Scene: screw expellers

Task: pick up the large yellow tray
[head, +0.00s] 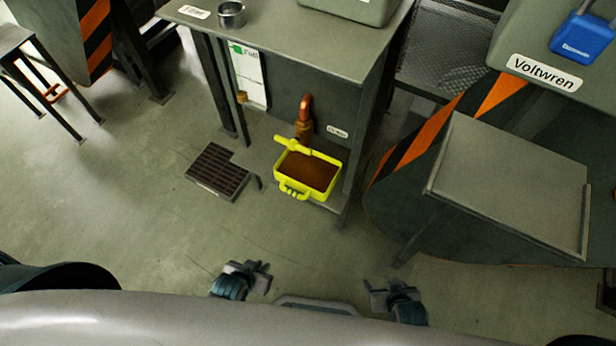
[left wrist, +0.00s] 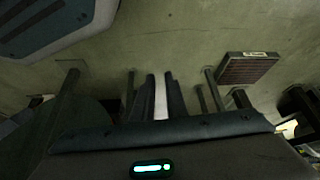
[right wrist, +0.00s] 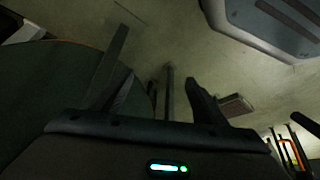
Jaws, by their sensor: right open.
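The large yellow tray (head: 328,191) sits on a low shelf under a copper-coloured spout (head: 304,118), with brown contents inside. A yellow handle sticks out on its near side, and another yellow handle-like piece shows at its far left. My left gripper (head: 267,277) is low and in front of the tray, apart from it. Its fingers, also in the left wrist view (left wrist: 160,76), stand close together with a narrow empty gap. My right gripper (head: 374,288) is to the right, also apart from the tray. It is open and empty in the right wrist view (right wrist: 158,65).
The tray's machine stand (head: 268,50) has a tabletop above the tray and legs beside it. A floor grate (head: 222,171) lies to the left. A grey side table (head: 510,185) and striped machine stand at the right. The floor between my grippers and the tray is clear.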

